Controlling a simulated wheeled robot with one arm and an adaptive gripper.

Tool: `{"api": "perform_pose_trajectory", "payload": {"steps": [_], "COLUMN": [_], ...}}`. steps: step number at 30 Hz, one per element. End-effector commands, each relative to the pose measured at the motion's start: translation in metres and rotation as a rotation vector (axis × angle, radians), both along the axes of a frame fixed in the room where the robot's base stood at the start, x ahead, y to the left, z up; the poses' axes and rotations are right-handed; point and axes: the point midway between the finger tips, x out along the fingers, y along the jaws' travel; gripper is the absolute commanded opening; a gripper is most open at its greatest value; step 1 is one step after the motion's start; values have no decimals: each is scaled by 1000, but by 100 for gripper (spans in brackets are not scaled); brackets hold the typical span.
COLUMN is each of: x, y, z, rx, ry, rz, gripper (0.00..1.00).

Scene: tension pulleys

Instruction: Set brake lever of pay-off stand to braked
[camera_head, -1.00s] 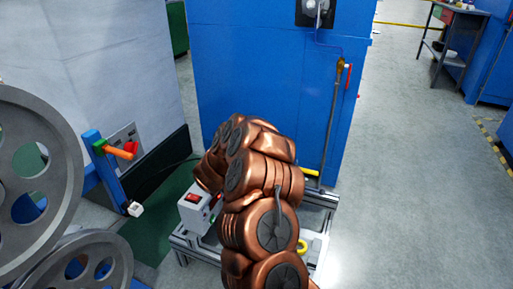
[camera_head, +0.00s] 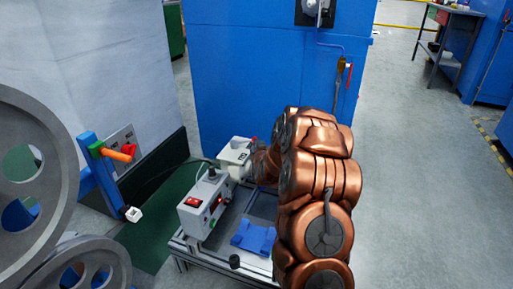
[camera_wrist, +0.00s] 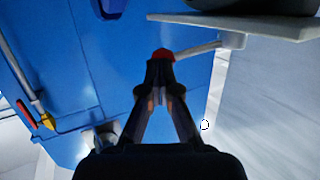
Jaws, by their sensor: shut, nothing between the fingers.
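A lever with a red knob (camera_wrist: 163,54) and a thin pale rod shows in the wrist view. Its rod runs right to a grey mount under a pale plate. My gripper (camera_wrist: 160,72) is shut, with its dark fingertips right in front of the knob; I cannot tell whether they touch it. A small red piece (camera_head: 254,139) shows near my wrist in the head view; I cannot tell whether it is the same knob. My fingers are hidden there. At the left, a blue post (camera_head: 101,172) carries an orange handle (camera_head: 118,155), beside large grey wheels (camera_head: 62,150).
A control box (camera_head: 205,203) with a red switch stands on an aluminium frame (camera_head: 205,258), beside a blue bracket (camera_head: 254,238). A blue cabinet (camera_head: 240,70) stands behind, with a red-handled valve (camera_head: 349,77). Open floor lies right.

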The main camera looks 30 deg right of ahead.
Motion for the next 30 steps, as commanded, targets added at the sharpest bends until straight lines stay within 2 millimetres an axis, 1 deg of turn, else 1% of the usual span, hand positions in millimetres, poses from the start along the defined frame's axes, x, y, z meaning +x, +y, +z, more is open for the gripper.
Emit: {"api": "perform_pose_trajectory", "payload": {"steps": [12, 30], "x": [11, 13], "y": [-14, -18], "z": [0, 1], "rx": [-1, -1], "ry": [1, -2], "rz": [-1, -4], "gripper": [0, 0]}}
